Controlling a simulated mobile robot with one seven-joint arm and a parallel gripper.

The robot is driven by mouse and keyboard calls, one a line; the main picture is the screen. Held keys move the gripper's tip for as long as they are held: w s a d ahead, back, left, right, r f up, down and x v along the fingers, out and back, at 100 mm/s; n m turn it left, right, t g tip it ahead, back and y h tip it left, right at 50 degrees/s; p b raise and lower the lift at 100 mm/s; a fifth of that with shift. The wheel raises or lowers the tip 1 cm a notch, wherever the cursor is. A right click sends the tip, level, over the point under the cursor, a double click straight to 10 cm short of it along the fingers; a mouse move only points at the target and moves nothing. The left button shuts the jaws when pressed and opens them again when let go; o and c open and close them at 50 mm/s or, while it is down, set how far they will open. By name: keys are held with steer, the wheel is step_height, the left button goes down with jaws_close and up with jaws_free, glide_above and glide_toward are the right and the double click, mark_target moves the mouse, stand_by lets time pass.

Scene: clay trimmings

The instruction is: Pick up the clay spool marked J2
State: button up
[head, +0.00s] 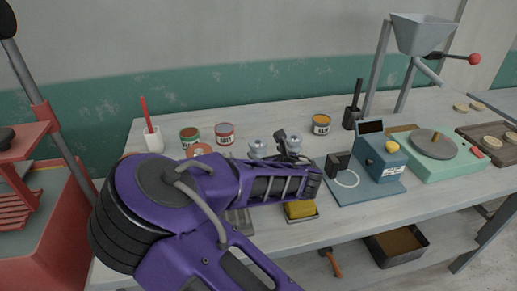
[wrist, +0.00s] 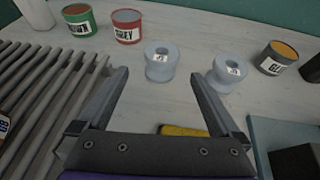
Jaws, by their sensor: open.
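Two pale blue-grey clay spools stand upright on the bench, each with a small white label on top. In the wrist view the left spool (wrist: 160,68) is just beyond and between my fingertips, and the right spool (wrist: 222,80) is just outside my right fingertip. The label marks are too small to read surely, so I cannot tell which is J2. The head view also shows the left spool (head: 258,147) and the right spool (head: 294,144), close to my arm. My gripper (wrist: 159,74) is open, with nothing between its fingers.
Behind the spools stand a green can (wrist: 80,20), a red can (wrist: 127,26) and a grey can (wrist: 278,58). A slatted rack (wrist: 40,85) lies at left. A yellow block (head: 300,210) and a blue device (head: 365,185) are near the front and right.

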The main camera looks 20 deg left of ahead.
mark_target(255, 143)
steer(key=x, duration=1.3)
steer(key=shift+d, duration=0.1)
steer(key=c, duration=1.6)
